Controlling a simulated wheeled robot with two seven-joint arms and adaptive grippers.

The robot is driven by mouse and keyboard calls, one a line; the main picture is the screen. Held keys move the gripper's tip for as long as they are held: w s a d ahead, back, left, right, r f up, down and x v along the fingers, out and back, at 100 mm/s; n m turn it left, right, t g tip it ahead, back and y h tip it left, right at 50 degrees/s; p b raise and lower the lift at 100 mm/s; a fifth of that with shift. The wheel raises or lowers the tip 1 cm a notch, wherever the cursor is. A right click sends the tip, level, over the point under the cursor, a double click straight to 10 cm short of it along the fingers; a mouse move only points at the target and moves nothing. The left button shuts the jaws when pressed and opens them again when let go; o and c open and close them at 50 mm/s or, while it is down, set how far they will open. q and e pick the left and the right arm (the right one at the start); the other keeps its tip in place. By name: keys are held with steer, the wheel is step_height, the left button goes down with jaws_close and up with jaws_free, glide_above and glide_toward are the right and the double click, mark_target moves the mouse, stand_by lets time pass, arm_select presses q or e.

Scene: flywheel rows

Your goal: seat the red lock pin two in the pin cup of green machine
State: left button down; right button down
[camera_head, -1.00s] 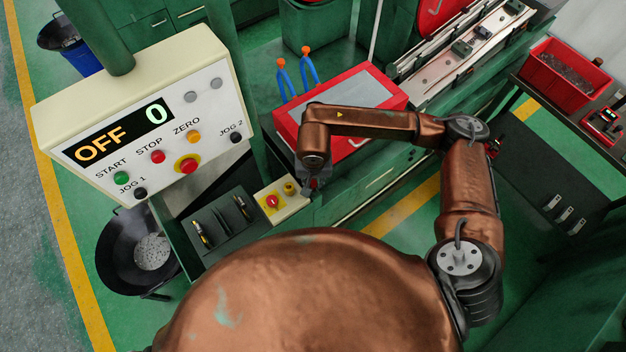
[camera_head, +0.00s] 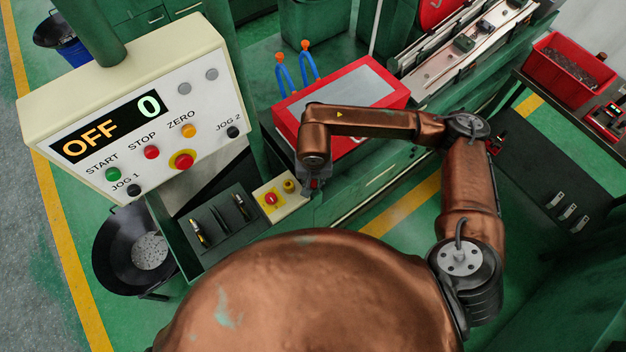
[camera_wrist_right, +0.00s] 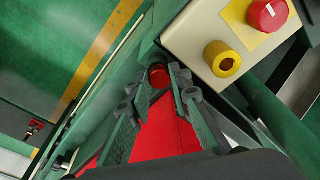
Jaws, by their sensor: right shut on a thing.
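My right gripper (camera_head: 314,185) is beside the cream control box at the green machine's corner. In the right wrist view its fingers (camera_wrist_right: 165,78) are shut on the red lock pin (camera_wrist_right: 158,74), whose round red end shows between the fingertips. A yellow cup (camera_wrist_right: 222,60) with a dark hole, seemingly the pin cup, stands on the cream box, right of the fingertips and apart from them. It also shows in the head view (camera_head: 289,187). The pin is hardly visible in the head view. My left gripper is not in view.
A red button (camera_head: 270,198) on a yellow plate sits beside the cup. A large control panel (camera_head: 130,115) reads OFF and 0. A dark tray (camera_head: 215,225) with small tools lies left of the cream box. A red case (camera_head: 345,85) lies behind my right arm.

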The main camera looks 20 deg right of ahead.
steer(key=c, duration=1.7)
jaws_free()
steer(key=r, duration=0.4)
steer(key=s+r, duration=0.1)
steer(key=r, duration=0.7)
steer(key=shift+s+a, duration=0.2)
steer(key=shift+s, duration=0.05)
steer(key=shift+f, duration=0.15)
